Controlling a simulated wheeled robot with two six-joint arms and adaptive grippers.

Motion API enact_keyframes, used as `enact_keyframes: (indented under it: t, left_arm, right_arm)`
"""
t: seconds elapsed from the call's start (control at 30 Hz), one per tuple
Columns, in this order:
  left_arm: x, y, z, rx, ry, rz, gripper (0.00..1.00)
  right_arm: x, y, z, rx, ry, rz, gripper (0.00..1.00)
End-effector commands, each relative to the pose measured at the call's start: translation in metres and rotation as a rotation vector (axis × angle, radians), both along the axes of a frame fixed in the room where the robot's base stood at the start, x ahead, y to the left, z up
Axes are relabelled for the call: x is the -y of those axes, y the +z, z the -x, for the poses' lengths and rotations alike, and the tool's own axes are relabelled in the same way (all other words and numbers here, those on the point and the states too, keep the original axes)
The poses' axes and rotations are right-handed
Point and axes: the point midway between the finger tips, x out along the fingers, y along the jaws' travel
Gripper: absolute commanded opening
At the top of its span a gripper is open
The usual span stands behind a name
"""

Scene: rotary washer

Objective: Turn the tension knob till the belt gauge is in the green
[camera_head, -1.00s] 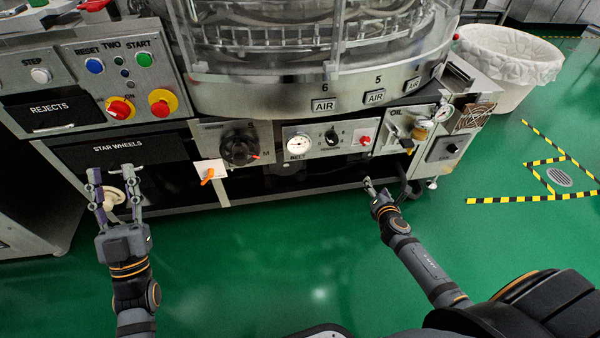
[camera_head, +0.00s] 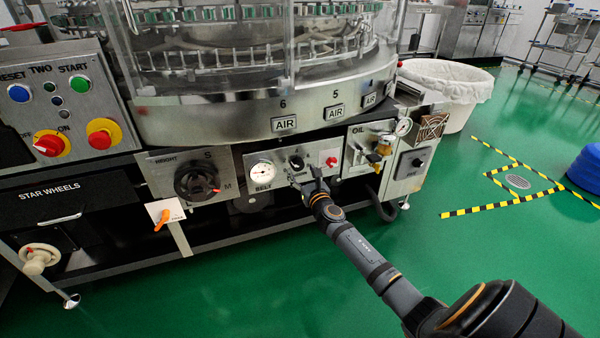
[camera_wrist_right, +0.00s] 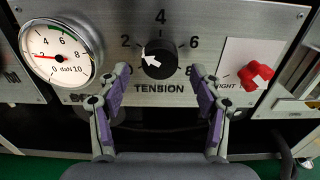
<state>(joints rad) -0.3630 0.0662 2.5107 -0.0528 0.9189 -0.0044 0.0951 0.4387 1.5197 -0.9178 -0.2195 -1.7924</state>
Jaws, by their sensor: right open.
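The black tension knob (camera_wrist_right: 160,60) sits on a metal panel in the right wrist view, its white arrow pointing left and up toward the 2. In the head view the knob (camera_head: 296,163) is just beyond my right gripper. The belt gauge (camera_wrist_right: 60,52) is left of the knob; its red needle lies near 2, outside the green band at the top of the dial. The gauge (camera_head: 262,172) also shows in the head view. My right gripper (camera_wrist_right: 160,86) is open, with its purple-padded fingers below and to either side of the knob, apart from it. My left gripper is out of view.
A red knob (camera_wrist_right: 256,75) on a white plate is close to the right finger. A black height dial (camera_head: 197,181) and an orange lever (camera_head: 162,220) are farther left. The oil unit (camera_head: 376,150) stands to the right. Green floor is open in front.

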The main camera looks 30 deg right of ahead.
Motion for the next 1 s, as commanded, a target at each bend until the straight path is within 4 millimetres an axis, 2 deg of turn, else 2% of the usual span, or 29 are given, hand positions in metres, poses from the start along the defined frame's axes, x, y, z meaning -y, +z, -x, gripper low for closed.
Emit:
enact_keyframes:
  t: [0.17, 0.47, 0.83, 0.87, 1.0]
  left_arm:
    - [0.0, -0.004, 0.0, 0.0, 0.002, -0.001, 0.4]
    - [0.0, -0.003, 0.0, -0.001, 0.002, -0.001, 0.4]
    - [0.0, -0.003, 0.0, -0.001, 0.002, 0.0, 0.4]
    - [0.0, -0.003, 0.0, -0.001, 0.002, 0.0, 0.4]
    - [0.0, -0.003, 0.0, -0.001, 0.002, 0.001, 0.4]
  right_arm:
    - [0.004, -0.001, -0.018, 0.0, -0.001, -0.001, 0.66]
    - [0.005, -0.001, -0.02, -0.001, 0.0, 0.0, 0.64]
    - [0.005, -0.001, -0.02, -0.001, 0.0, 0.0, 0.14]
    - [0.005, -0.001, -0.02, -0.001, 0.0, 0.0, 0.11]
    - [0.005, -0.001, -0.02, 0.0, 0.0, -0.005, 0.11]
